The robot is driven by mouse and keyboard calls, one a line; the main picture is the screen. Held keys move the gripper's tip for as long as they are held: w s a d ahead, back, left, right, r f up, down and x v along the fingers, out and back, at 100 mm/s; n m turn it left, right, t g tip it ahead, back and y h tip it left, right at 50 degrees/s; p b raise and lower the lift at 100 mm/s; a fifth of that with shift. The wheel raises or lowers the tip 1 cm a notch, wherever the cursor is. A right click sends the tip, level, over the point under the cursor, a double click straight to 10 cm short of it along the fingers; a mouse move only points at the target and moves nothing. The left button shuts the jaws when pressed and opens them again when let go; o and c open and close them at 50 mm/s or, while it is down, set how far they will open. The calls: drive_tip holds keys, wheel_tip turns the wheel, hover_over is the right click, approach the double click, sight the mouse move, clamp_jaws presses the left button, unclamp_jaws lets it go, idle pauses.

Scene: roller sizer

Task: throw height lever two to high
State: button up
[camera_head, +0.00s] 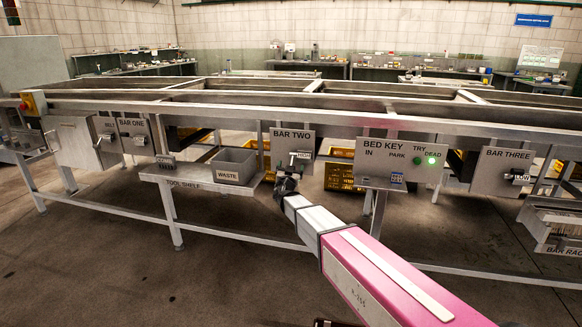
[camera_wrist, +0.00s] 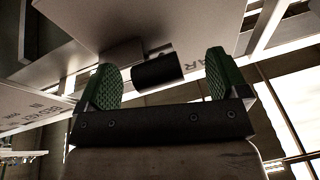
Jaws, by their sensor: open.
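The BAR TWO plate (camera_head: 293,137) hangs on the machine's front rail, with a HIGH label (camera_head: 305,155) beside its lever. My gripper (camera_head: 288,178) is just below that lever in the head view and hides part of it. In the wrist view, a black cylindrical lever knob (camera_wrist: 157,71) lies in the gap between the green finger pads of my gripper (camera_wrist: 162,65). The fingers are open, and room shows between the knob and each pad. Which position the lever stands in cannot be told.
The tool shelf with the WASTE bin (camera_head: 234,165) is left of my gripper. The BED KEY panel (camera_head: 400,163), with a lit green lamp, is to the right. BAR ONE (camera_head: 132,133) and BAR THREE (camera_head: 503,171) plates stand farther out. A low frame rail (camera_head: 230,235) runs below.

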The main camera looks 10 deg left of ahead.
drive_tip(key=v, duration=0.8)
drive_tip(key=shift+s, duration=0.4)
drive_tip(key=shift+f, duration=0.1)
drive_tip(key=s+d+f+m+g+h, duration=0.1)
drive_tip(key=d+f+g+h, duration=0.2)
drive_tip(key=d, duration=0.7)
drive_tip(key=s+d+f+m+g+h, duration=0.1)
drive_tip(key=d+f+m+g+h, duration=0.2)
drive_tip(key=d, duration=0.8)
drive_tip(key=s+d+f+g+h, duration=0.2)
drive_tip(key=d+g+h, duration=0.2)
drive_tip(key=d, duration=0.6)
drive_tip(key=s+d+f+n+g+y, duration=0.2)
drive_tip(key=s+d+f+g+y, duration=0.2)
drive_tip(key=s, duration=0.5)
drive_tip(key=s+d+f+n+g+y, duration=0.3)
drive_tip(key=s+d+f+g+y, duration=0.2)
drive_tip(key=s+d, duration=0.3)
drive_tip(key=shift+s+f+g, duration=0.3)
drive_tip(key=shift+s+g, duration=0.6)
drive_tip(key=shift+s, duration=0.3)
